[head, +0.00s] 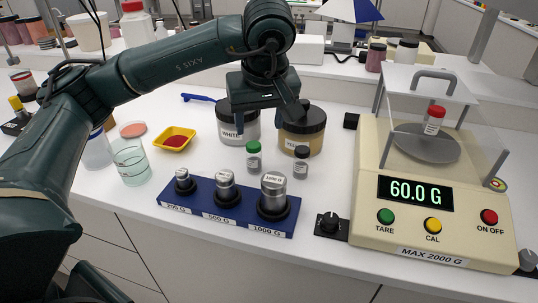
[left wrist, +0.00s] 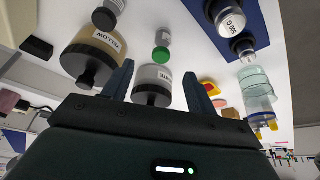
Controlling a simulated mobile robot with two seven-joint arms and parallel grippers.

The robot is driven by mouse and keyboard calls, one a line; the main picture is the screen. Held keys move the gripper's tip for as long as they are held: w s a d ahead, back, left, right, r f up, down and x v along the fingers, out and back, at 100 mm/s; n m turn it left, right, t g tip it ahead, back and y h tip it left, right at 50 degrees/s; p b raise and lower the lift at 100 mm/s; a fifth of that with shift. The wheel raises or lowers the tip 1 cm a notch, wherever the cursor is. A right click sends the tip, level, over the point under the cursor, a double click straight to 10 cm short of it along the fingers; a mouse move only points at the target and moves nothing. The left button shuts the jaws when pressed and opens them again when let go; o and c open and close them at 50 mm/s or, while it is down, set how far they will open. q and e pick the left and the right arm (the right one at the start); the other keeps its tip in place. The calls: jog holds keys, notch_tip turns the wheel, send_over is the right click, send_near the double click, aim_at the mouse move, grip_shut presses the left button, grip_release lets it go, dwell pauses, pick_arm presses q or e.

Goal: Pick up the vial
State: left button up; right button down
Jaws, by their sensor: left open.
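Three small vials show in the head view. One with a green cap (head: 254,157) and one with a dark cap (head: 301,162) stand upright on the white bench. One with a red cap (head: 434,120) stands on the scale's round pan (head: 426,148). My left gripper (head: 269,113) is open and empty, above and behind the green-capped and dark-capped vials, in front of the two large jars. In the left wrist view the green-capped vial (left wrist: 162,50) shows beyond the fingertips, roughly between them (left wrist: 157,67), and the dark-capped vial (left wrist: 105,16) is at upper left. My right gripper is not in view.
A white-labelled jar (head: 238,127) and a yellow jar (head: 302,131) stand behind the vials. A blue block (head: 243,217) with metal weights is in front. The scale (head: 430,239) reads 60.0 G at right. A glass beaker (head: 131,163) and yellow tray (head: 175,139) are at left.

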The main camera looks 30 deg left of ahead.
aim_at(254, 151)
pick_arm(q)
jog(key=x, duration=0.5)
jog(key=a+x, duration=0.1)
jog(key=x, duration=0.1)
jog(key=shift+w+f, duration=0.1)
jog(key=shift+f, duration=0.05)
jog(key=shift+p+x, duration=0.35)
jog(key=shift+x, duration=2.5)
jog(key=shift+c, duration=0.6)
jog(key=shift+d, duration=0.1)
jog(key=c, duration=1)
jog(key=shift+o, duration=0.2)
